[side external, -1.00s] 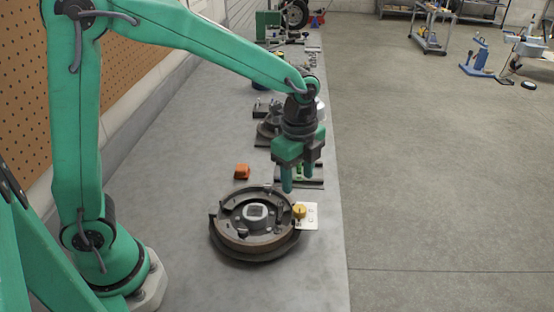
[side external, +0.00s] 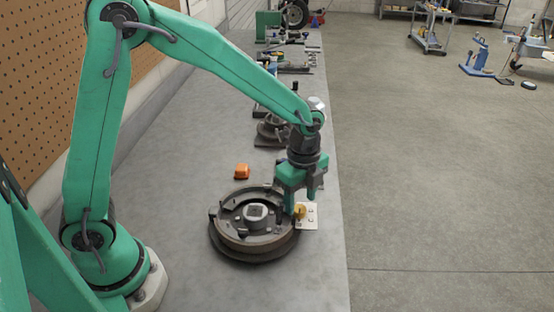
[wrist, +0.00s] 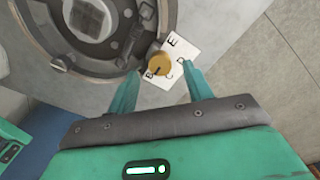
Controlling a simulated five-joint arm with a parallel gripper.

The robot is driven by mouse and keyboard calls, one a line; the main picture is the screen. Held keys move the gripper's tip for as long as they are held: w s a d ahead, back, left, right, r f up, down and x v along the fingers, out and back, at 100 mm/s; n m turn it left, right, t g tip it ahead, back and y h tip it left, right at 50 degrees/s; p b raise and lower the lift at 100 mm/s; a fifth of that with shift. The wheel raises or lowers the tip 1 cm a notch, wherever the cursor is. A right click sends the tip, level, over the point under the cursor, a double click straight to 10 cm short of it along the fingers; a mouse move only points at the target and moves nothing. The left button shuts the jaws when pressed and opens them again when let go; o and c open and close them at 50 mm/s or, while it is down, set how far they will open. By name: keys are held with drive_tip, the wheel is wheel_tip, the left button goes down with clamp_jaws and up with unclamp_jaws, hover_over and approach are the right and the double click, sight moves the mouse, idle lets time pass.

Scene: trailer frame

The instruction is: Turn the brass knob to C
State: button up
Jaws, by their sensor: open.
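The brass knob (wrist: 159,64) sits on a white lettered card (wrist: 183,42) beside the drum brake. In the side view the knob (side external: 300,212) is just below my gripper (side external: 300,200), partly hidden by a finger. I cannot tell whether a finger touches it.
The round drum brake (side external: 228,244) lies directly left of the card, close to the fingers. More parts stand farther back. The bench's right edge is close to the card.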

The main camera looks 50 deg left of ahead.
sight(300, 209)
drive_tip(key=shift+f, duration=1.25)
drive_tip(key=c, duration=1)
drive_tip(key=shift+n, duration=0.5)
drive_tip(key=n, duration=0.4)
drive_tip(key=shift+n, duration=0.3)
drive_tip(key=n, duration=0.6)
